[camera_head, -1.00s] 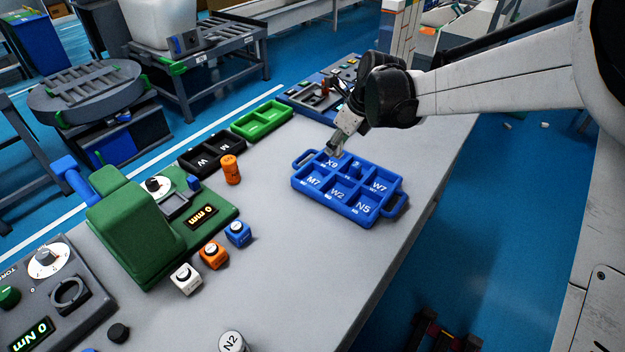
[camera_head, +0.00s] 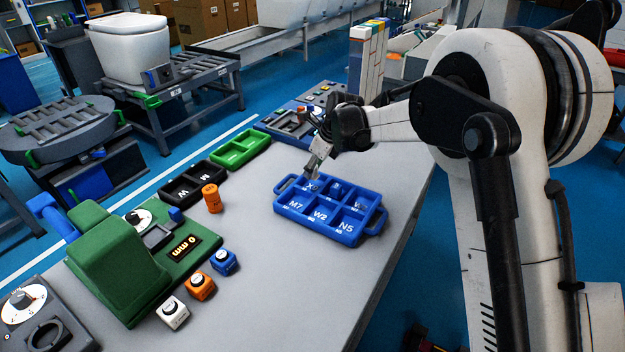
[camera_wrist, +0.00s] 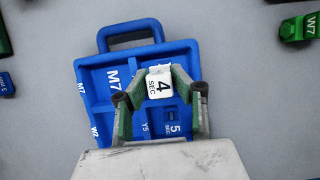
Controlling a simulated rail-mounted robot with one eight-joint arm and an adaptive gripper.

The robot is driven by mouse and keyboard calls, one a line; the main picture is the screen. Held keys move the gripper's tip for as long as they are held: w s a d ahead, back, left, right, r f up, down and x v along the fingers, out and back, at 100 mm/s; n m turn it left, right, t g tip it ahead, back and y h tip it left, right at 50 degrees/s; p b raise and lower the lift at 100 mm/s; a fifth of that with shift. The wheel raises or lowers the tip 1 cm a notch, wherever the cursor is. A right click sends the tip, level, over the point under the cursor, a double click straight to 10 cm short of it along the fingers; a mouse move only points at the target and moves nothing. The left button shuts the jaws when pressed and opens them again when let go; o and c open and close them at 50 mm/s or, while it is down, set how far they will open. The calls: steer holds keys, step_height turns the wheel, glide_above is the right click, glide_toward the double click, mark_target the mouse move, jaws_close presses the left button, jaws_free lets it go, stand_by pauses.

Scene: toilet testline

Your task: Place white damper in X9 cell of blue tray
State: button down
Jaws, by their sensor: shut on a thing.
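The blue tray (camera_head: 290,208) lies on the grey table, with cells marked X9, M7, W2, N5 and others. My gripper (camera_head: 313,174) points down at the X9 corner cell, next to one tray handle. In the wrist view, my gripper (camera_wrist: 160,97) is shut on the white damper (camera_wrist: 159,84), whose top reads "4 SEC". The same tray (camera_wrist: 89,72) is below it, with the M7 cell just to the left. The fingers hide part of the cell, and I cannot tell whether the damper touches its floor. A blue piece marked 5 (camera_wrist: 172,126) sits in a neighbouring cell.
A black tray (camera_head: 182,198) and a green tray (camera_head: 240,148) stand left of the blue tray. An orange cylinder (camera_head: 212,198), a green tester (camera_head: 115,255), and white (camera_head: 172,312), orange (camera_head: 200,287) and blue (camera_head: 223,262) cubes are on the left. The table's front centre is clear.

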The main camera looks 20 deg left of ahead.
mark_target(313, 187)
steer(key=shift+w+f, duration=0.25)
steer(key=shift+w, duration=0.05)
steer(key=shift+f, duration=1.95)
steer(key=shift+f+b, duration=0.2)
steer(key=shift+b, duration=0.15)
steer(key=c, duration=1.8)
jaws_free()
steer(key=shift+o, duration=0.2)
steer(key=shift+r, duration=0.1)
steer(key=p+v, duration=0.1)
steer(key=v, duration=1.1)
steer(key=shift+r, duration=0.15)
